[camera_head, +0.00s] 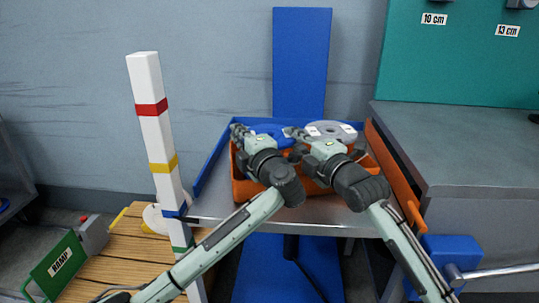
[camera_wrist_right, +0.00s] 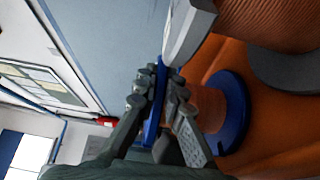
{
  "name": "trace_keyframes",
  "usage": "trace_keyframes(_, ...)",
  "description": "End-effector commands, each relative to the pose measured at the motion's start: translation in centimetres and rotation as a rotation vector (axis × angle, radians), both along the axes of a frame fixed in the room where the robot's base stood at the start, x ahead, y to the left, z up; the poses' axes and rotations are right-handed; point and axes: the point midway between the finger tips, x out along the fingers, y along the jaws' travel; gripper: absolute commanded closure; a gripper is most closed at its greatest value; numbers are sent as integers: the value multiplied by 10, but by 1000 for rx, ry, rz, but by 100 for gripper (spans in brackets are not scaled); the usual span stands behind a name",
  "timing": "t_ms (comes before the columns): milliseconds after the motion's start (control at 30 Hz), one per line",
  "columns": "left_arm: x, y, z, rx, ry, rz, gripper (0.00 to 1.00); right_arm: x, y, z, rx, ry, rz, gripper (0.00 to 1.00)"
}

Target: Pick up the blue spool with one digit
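The blue spool (camera_head: 268,130) stands in the orange bin on the bench, partly hidden by my arms. In the right wrist view its lower blue flange (camera_wrist_right: 237,112) and copper-coloured winding (camera_wrist_right: 210,103) show. My right gripper (camera_head: 290,132) is at the spool's right side. In the right wrist view its fingers (camera_wrist_right: 160,82) are closed on the rim of the upper blue flange, one finger on each side. My left gripper (camera_head: 236,131) is at the spool's left edge; its finger gap is too small to judge. I cannot read any digit on the blue spool.
A grey spool (camera_head: 345,130) with white labels stands just right of the blue one. The orange bin (camera_head: 243,188) sits on a grey bench (camera_head: 210,207). A banded white post (camera_head: 146,85) stands at left. A grey cabinet (camera_head: 470,150) is at right.

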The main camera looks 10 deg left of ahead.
Motion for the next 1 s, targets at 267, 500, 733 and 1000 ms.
trace_keyframes(267, 0, 0, 0, -1, 1, 0, 100, 0, 0, 0, -1, -1, 0, 100)
trace_keyframes(500, 0, 0, 0, -1, 1, 0, 100, 0, 0, 0, -1, -1, 0, 100)
trace_keyframes(733, 0, 0, 8, 0, -1, -1, 100, 0, 0, 9, 1, -3, 0, 100)
trace_keyframes(1000, 0, 0, 36, 0, -1, -1, 100, 0, 0, 37, 2, -4, 0, 100)
